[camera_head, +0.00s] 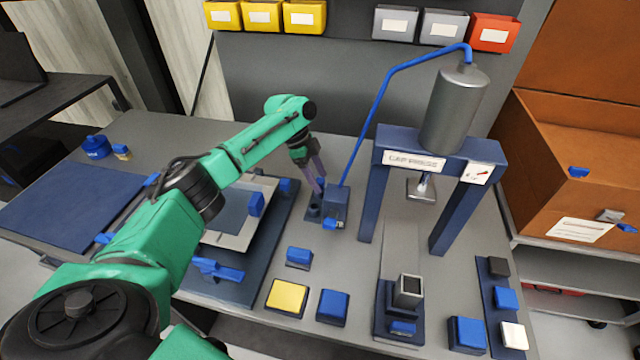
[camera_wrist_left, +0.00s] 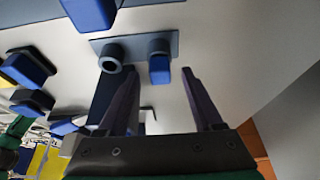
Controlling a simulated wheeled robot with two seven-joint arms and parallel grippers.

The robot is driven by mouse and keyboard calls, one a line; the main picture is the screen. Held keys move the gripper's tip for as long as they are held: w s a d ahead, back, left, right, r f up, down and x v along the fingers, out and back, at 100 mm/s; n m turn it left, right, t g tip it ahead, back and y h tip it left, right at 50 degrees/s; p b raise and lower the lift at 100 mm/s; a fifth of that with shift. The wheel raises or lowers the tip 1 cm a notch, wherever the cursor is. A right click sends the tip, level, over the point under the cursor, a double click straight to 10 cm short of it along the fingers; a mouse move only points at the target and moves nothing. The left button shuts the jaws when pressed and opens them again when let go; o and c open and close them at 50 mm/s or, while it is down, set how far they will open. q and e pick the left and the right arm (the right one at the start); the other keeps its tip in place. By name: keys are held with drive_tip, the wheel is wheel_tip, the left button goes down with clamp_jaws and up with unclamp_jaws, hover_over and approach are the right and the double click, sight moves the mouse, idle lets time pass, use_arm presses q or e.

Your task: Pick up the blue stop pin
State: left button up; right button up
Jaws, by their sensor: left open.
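The blue stop pin is most likely the short blue piece (camera_wrist_left: 160,70) in the wrist view. It sits in one of two round dark sockets on a blue-grey plate (camera_wrist_left: 135,45). The other socket (camera_wrist_left: 110,60) looks open and empty. My left gripper (camera_head: 320,186) is open, its fingers pointing down near a small dark blue fixture (camera_head: 336,202) in the head view. In the wrist view the blue piece shows between the spread fingertips (camera_wrist_left: 159,72), with no visible contact. My right gripper is not in view.
A press with a grey cylinder (camera_head: 455,105) and dark blue frame stands right of the gripper, with a bent blue pipe (camera_head: 385,85). A dark blue tray (camera_head: 255,285) lies under my left arm. Yellow (camera_head: 288,296) and blue (camera_head: 333,306) blocks line the front.

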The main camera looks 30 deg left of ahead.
use_arm(q)
clamp_jaws()
drive_tip(key=shift+r, duration=0.15)
